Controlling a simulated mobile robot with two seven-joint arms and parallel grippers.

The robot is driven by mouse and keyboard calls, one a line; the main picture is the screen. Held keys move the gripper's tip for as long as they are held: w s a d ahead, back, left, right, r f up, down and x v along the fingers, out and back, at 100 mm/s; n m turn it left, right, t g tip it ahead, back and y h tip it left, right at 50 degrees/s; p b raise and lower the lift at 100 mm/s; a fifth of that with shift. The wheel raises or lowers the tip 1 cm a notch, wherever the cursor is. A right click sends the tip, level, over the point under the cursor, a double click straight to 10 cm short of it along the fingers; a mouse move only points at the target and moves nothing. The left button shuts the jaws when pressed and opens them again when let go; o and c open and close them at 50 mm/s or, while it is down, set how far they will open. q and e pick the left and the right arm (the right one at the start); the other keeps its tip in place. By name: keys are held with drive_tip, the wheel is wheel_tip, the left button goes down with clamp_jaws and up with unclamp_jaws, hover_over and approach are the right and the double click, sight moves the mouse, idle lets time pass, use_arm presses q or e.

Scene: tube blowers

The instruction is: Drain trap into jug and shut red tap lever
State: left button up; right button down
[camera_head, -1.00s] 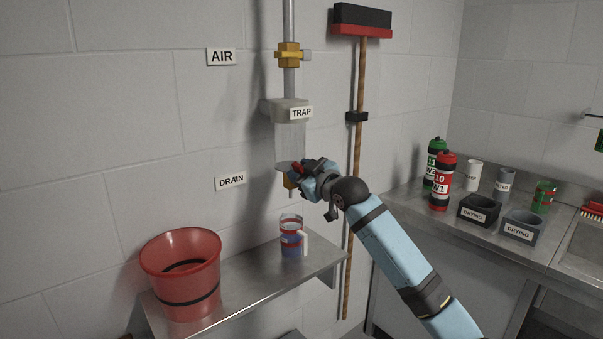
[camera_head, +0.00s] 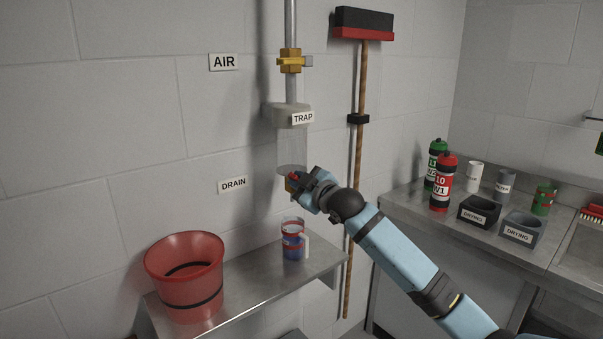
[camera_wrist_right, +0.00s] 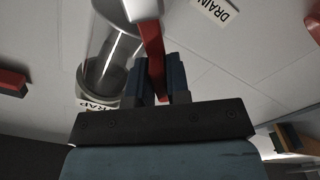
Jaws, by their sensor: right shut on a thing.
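The clear trap (camera_head: 292,150) with a grey cap hangs on the wall pipe under its TRAP label. A brass tap with a red lever (camera_head: 293,176) is at its bottom. My right gripper (camera_head: 299,181) is at this tap. In the right wrist view the gripper (camera_wrist_right: 160,78) is shut on the red lever (camera_wrist_right: 152,48), which stands between its two fingers. The jug (camera_head: 293,240), clear with a white handle and blue and red on it, stands on the shelf below the tap. I cannot tell whether liquid runs from the tap. My left gripper is not in view.
A red bucket (camera_head: 185,277) stands on the left of the metal shelf (camera_head: 245,277). Bottles, cups and DRYING holders stand on the right counter (camera_head: 410,205).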

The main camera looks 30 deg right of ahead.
use_arm(q)
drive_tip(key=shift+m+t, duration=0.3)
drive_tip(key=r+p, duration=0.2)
drive_tip(key=p, duration=0.1)
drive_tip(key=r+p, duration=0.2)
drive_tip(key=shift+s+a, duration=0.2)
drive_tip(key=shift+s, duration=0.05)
use_arm(e)
drive_tip(key=f+n, duration=0.1)
drive_tip(key=n, duration=0.2)
drive_tip(key=a+f+n, duration=0.1)
drive_tip(key=f+n, duration=0.1)
drive_tip(key=n, duration=0.1)
drive_tip(key=a+f+n, duration=0.1)
drive_tip(key=n, duration=0.2)
drive_tip(key=shift+s+f+n, duration=0.1)
drive_tip(key=shift+f+n, duration=0.2)
drive_tip(key=shift+f, duration=0.1)
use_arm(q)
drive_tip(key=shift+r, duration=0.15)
use_arm(e)
drive_tip(key=c, duration=1.2)
unclamp_jaws()
drive_tip(key=shift+o, duration=0.2)
